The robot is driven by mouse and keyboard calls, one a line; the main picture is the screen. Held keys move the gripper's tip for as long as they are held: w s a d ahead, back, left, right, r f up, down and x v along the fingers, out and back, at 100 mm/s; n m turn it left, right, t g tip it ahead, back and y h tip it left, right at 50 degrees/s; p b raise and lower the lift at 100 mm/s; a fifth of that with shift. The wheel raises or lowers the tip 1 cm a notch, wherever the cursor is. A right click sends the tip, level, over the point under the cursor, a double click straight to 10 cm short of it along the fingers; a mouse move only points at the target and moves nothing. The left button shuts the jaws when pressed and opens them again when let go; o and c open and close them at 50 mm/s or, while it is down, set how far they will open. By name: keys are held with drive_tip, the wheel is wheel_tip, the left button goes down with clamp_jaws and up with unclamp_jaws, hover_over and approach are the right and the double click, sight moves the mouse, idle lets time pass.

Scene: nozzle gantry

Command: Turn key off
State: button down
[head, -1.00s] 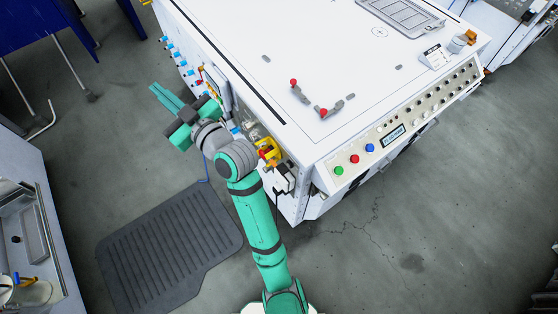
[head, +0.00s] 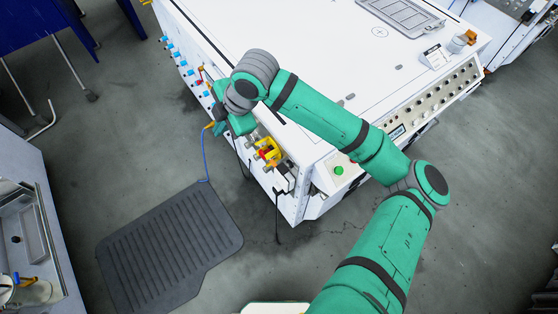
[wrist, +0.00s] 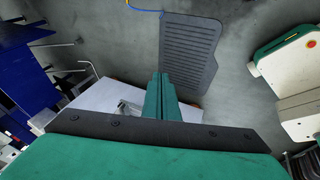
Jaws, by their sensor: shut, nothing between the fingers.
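No key can be made out in either view. The white machine (head: 330,60) has a side panel with fittings, including a yellow guard (head: 272,158) around a red part. My gripper (head: 218,126) is beside this side panel at the machine's left edge, up and left of the yellow guard. My wrist and forearm hide part of the machine top and edge. In the wrist view my gripper (wrist: 160,76) shows two green fingers lying together, shut and empty. They point towards the floor and the mat, apart from any fitting visible there.
A ribbed dark mat (head: 170,245) lies on the floor, also seen in the wrist view (wrist: 178,52). A blue cable (head: 203,155) hangs by the machine. Blue fittings (head: 183,62) line its side. A grey cabinet (head: 35,215) stands left.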

sight(279, 167)
drive_tip(key=s+d+f+g+h, duration=0.1)
drive_tip(key=d+h, duration=0.4)
drive_tip(key=d, duration=1)
drive_tip(key=shift+s+d+n+g, duration=0.3)
drive_tip(key=shift+s+g, duration=0.1)
drive_tip(key=shift+s, duration=0.15)
drive_tip(key=shift+f, duration=0.2)
wheel_tip(279, 167, down, 14)
drive_tip(key=shift+r, duration=0.1)
